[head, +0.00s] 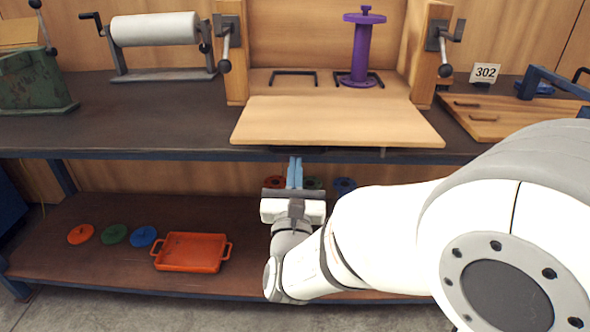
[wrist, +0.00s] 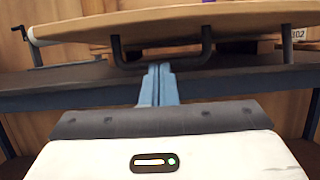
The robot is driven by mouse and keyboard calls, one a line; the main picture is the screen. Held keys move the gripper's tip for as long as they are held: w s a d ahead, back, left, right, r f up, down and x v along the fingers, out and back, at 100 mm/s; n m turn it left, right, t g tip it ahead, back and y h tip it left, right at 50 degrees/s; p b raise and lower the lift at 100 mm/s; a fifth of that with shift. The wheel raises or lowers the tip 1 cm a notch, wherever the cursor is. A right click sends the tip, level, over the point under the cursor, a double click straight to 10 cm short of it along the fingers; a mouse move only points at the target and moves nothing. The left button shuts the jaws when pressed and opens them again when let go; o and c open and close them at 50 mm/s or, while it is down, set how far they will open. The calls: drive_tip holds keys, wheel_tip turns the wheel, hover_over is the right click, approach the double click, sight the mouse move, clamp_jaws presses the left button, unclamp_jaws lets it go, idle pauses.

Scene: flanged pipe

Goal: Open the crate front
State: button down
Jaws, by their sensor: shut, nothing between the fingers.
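The wooden crate (head: 236,75) stands on the bench top. Its front panel (head: 335,122) lies folded down flat, with its near edge overhanging the bench edge. The panel also shows in the wrist view (wrist: 190,20), with a dark handle (wrist: 207,42) hanging from its underside. A latch with a ball-ended lever (head: 226,48) sits on the left post and a matching latch (head: 443,50) on the right post. My gripper (head: 295,163) is shut and empty, just below the panel's near edge. In the wrist view its blue fingers (wrist: 157,75) appear just below the handle; contact cannot be told.
A purple flanged spool (head: 362,50) stands inside the crate. A white roll (head: 155,28) is at the left, and a wooden board (head: 500,117) at the right. The lower shelf holds an orange tray (head: 190,252) and coloured discs (head: 114,235). Bench top left of the panel is clear.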

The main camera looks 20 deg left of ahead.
drive_tip(key=f+b+v, duration=0.1)
drive_tip(key=b+v, duration=0.5)
drive_tip(key=v, duration=0.4)
drive_tip(key=shift+f, duration=0.3)
drive_tip(key=shift+d+b, duration=0.1)
drive_tip(key=shift+b, duration=0.2)
